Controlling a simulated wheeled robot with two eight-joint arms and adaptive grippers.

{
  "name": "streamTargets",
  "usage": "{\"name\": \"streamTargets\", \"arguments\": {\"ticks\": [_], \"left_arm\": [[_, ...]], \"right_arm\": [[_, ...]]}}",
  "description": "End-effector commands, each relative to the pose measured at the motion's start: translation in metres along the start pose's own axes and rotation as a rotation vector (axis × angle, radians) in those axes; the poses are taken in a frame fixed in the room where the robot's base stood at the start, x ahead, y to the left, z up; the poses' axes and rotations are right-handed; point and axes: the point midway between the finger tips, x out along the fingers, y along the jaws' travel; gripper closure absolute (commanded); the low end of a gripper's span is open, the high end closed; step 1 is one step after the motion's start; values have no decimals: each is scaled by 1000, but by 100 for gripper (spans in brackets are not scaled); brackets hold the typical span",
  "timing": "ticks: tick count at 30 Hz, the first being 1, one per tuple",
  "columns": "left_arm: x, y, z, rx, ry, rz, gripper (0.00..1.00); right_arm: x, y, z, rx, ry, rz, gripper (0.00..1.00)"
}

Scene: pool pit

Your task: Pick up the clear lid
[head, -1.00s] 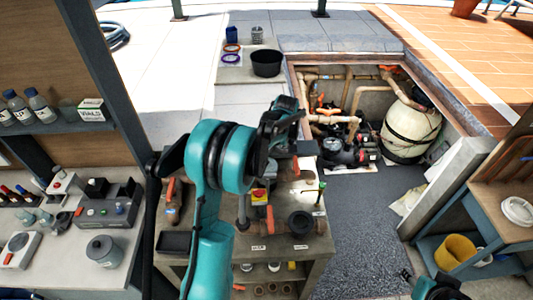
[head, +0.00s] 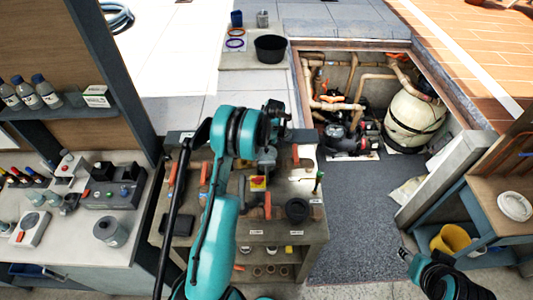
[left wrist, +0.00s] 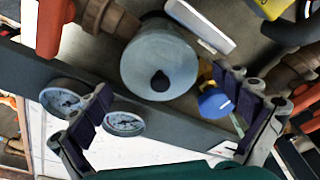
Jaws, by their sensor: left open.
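A round, pale grey-blue lid with a dark centre knob (left wrist: 148,52) lies on the workbench in the left wrist view and looks translucent. My left gripper (left wrist: 168,92) is open and empty, its two padded fingers spread to either side below the lid in that picture, apart from it. In the head view my left gripper (head: 275,115) is over the back of the middle bench, and its arm partly hides what lies beneath. My right gripper (head: 407,254) shows small at the lower right, away from the bench; its jaws are too small to read.
Two round gauges (left wrist: 124,123) and a blue round part (left wrist: 215,103) lie near the left fingers. The middle bench (head: 290,230) carries pipes and valves. A yellow bucket (head: 452,240) stands on the right shelf. Dark floor matting (head: 360,210) is clear.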

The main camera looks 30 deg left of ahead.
Motion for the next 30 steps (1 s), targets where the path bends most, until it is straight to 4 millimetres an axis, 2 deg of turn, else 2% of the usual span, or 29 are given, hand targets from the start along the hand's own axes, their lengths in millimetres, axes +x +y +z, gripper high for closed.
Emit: {"name": "streamTargets", "arguments": {"ticks": [5,12,19,30], "left_arm": [[0,0,0,0,0,0,0],[0,0,0,1,0,0,63],[2,1,1,1,-1,2,99],[4,0,2,1,-4,1,100]], "right_arm": [[0,0,0,0,0,0,60],[0,0,0,0,0,0,60],[0,0,0,0,0,0,60],[1,0,1,0,0,0,60]]}}
